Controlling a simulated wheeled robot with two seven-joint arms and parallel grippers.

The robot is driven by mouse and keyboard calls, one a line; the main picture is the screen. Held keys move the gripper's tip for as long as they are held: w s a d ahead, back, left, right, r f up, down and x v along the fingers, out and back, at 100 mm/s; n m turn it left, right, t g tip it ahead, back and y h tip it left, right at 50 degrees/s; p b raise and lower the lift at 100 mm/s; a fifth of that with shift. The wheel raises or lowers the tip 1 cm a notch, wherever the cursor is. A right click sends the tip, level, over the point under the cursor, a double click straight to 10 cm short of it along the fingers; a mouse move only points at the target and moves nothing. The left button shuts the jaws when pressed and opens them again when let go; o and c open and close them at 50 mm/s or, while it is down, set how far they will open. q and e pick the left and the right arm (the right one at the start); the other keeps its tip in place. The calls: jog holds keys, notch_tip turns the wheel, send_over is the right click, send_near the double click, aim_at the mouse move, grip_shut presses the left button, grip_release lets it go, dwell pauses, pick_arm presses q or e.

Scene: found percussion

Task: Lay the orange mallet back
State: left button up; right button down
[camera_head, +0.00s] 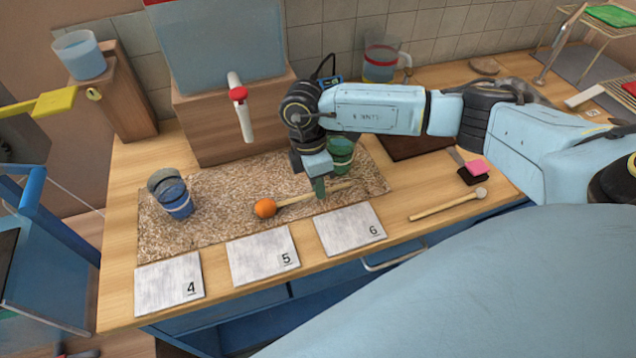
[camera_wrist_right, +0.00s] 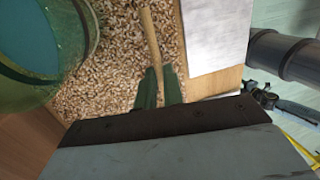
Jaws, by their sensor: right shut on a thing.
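The orange mallet has an orange ball head (camera_head: 265,208) and a thin wooden handle (camera_head: 297,199). It lies along the speckled mat (camera_head: 225,225), head to the left, just behind the plates marked 5 and 6. My right gripper (camera_head: 319,188) points down over the handle, with its green fingertips on either side of it. In the right wrist view the handle (camera_wrist_right: 152,40) runs down between the green fingers (camera_wrist_right: 158,88), which are shut on it. The mallet's head is out of that view. I cannot tell whether the mallet touches the mat. My left gripper is not in view.
A green glass (camera_head: 341,154) stands close behind my right gripper. A blue glass (camera_head: 175,198) stands on the mat's left. Plates 4 (camera_head: 170,284), 5 (camera_head: 262,255) and 6 (camera_head: 349,229) line the front edge. Another pale mallet (camera_head: 448,205) lies right of the mat.

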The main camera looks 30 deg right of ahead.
jog(key=c, duration=1.5)
grip_release()
jog(key=shift+r, duration=0.1)
jog(key=v, duration=1.2)
jog(key=shift+s, duration=0.1)
